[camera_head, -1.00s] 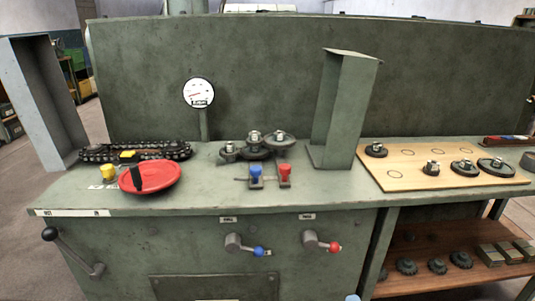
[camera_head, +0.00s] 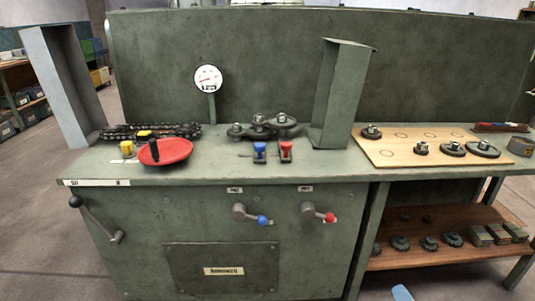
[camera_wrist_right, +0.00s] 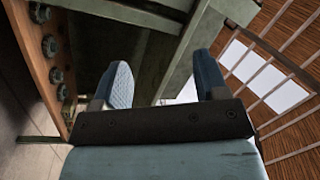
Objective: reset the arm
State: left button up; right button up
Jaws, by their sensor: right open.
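My right gripper shows in the right wrist view (camera_wrist_right: 162,78), with its two blue-padded fingers apart and nothing between them. In the head view only a small light-blue tip of my right gripper (camera_head: 402,293) shows at the bottom edge, in front of the bench and below the shelf. It appears apart from the bench. The rest of my right arm is out of the head view. My left gripper is in neither view.
The green bench front (camera_head: 220,235) has a black-knobbed lever (camera_head: 92,215), a blue-knobbed lever (camera_head: 250,214) and a red-knobbed lever (camera_head: 318,212). A red disc (camera_head: 172,151), a chain (camera_head: 170,129) and a wooden gear board (camera_head: 400,150) lie on top. A lower shelf (camera_head: 440,240) holds gears.

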jog(key=s+a+r+n+g+y, duration=0.3)
jog(key=s+a+r+n, duration=0.5)
jog(key=s+a+n, duration=0.15)
jog(key=s+a+r+n+g+y, duration=0.3)
jog(key=s+a+r+n+y, duration=0.1)
jog(key=s+a+r+n, duration=0.6)
jog(key=w+a+r+m+t+h, duration=0.2)
jog(key=a+m+t, duration=0.2)
jog(key=m, duration=0.3)
pick_arm(q)
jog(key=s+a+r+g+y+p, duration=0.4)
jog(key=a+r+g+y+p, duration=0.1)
jog(key=p, duration=3)
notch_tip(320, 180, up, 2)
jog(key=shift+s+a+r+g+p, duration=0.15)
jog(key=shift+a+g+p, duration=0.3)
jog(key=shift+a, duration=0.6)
pick_arm(e)
jog(key=s+d+r+g+h, duration=0.4)
jog(key=d+r+g+h, duration=0.1)
jog(key=d+r+g, duration=0.1)
jog(key=shift+s+d+r, duration=0.2)
jog(key=shift+d+r, duration=0.45)
jog(key=shift+d, duration=0.25)
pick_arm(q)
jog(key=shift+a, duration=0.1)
pick_arm(e)
jog(key=shift+w+a, duration=0.1)
